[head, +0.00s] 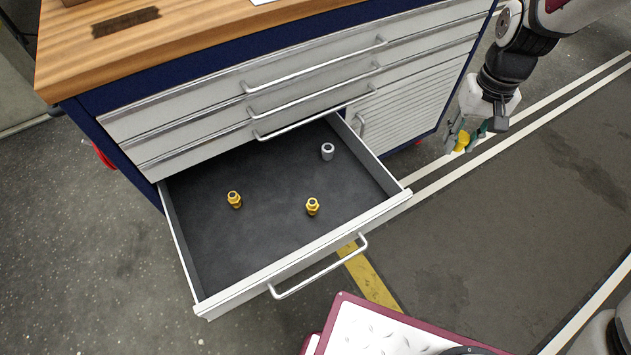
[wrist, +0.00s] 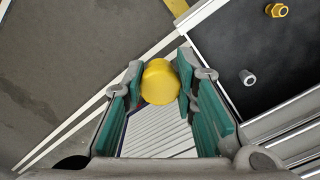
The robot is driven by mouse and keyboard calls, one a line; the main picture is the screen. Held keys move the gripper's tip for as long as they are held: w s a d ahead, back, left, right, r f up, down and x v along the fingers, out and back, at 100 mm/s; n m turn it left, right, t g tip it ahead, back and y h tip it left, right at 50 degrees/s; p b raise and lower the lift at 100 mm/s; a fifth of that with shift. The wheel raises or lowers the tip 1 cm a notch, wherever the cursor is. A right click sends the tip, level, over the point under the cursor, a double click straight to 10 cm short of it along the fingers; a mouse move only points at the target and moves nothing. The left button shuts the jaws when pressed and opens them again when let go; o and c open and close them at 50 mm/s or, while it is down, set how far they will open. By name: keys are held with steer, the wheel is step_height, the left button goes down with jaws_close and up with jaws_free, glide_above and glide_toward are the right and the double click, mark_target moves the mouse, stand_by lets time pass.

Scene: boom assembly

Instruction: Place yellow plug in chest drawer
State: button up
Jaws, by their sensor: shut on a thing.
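My gripper (head: 466,139) is at the upper right in the head view, to the right of the chest and outside the open drawer. It is shut on a yellow plug (head: 461,141), which also shows between the fingertips in the wrist view (wrist: 159,83). The fingers hide the plug's sides. The chest drawer (head: 250,279) is pulled open, with a dark floor and pale walls. Two yellow fittings stand in it, one at the left (head: 235,200) and one near the front (head: 312,206). A grey metal fitting (head: 327,151) stands near its back right.
Shut drawers with bar handles (head: 315,95) sit above the open drawer, under a wooden worktop (head: 200,30). A slatted cabinet door (head: 410,115) is at the right. Between the fittings, the drawer floor has free room. A maroon-edged white plate (head: 385,325) is at the bottom.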

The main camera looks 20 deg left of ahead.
mark_target(374, 200)
steer(key=a+f+n+b, duration=0.2)
steer(key=a+f+b, duration=0.4)
steer(key=f, duration=0.3)
steer(key=s+a+f+n+b, duration=0.1)
steer(key=a+f+n+b, duration=0.1)
steer(key=a+f+b, duration=0.4)
step_height(374, 200, down, 4)
steer(key=b, duration=0.3)
steer(key=shift+a+r+b, duration=0.2)
steer(key=shift+a+b, duration=0.1)
step_height(374, 200, down, 10)
steer(key=b, duration=0.3)
steer(key=shift+b, duration=0.35)
steer(key=shift+f, duration=0.15)
steer(key=o, duration=0.6)
steer(key=shift+o, duration=1.2)
